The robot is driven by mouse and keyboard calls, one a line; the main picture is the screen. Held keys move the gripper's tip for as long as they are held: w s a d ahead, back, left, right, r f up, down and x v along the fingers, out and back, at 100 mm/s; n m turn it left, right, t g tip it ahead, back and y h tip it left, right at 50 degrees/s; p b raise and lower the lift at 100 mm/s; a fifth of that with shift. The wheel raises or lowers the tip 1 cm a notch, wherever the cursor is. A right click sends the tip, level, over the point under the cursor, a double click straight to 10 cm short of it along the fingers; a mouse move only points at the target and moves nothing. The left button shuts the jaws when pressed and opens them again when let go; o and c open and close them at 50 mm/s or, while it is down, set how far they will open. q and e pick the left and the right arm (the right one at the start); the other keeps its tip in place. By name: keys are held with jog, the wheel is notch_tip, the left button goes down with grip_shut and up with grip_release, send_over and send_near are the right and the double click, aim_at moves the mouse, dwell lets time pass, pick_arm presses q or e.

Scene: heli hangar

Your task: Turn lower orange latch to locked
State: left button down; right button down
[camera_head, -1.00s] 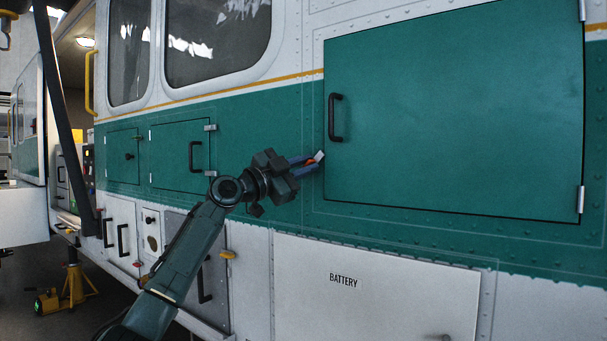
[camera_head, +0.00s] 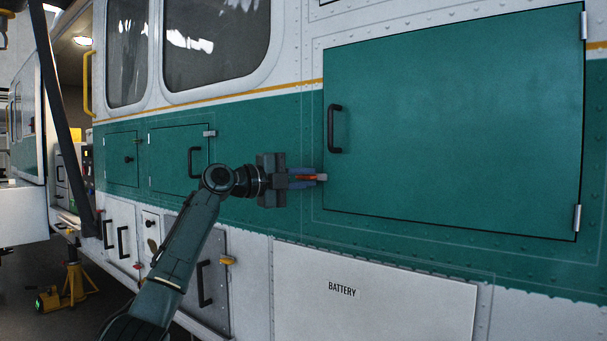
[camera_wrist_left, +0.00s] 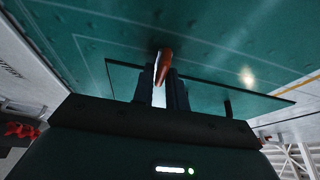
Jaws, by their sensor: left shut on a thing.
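The lower orange latch (camera_head: 311,178) sits at the left edge of the large green door (camera_head: 455,125), below the door's black handle. It lies about level, with its grey end (camera_head: 322,177) at the door's edge. My left gripper (camera_head: 305,178) comes in from the left and is shut on the latch. Its fingers hide part of the latch. In the left wrist view the orange latch (camera_wrist_left: 163,64) shows between the two dark fingers (camera_wrist_left: 163,88). My right gripper is not in view.
The black door handle (camera_head: 334,129) is just above the latch. A white battery panel (camera_head: 400,300) is below. A smaller green door (camera_head: 170,160) with a black handle is behind my arm at left. A yellow jack stand (camera_head: 72,285) is on the floor.

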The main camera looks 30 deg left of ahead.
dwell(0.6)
pick_arm(q)
jog(key=c, duration=1.5)
grip_release()
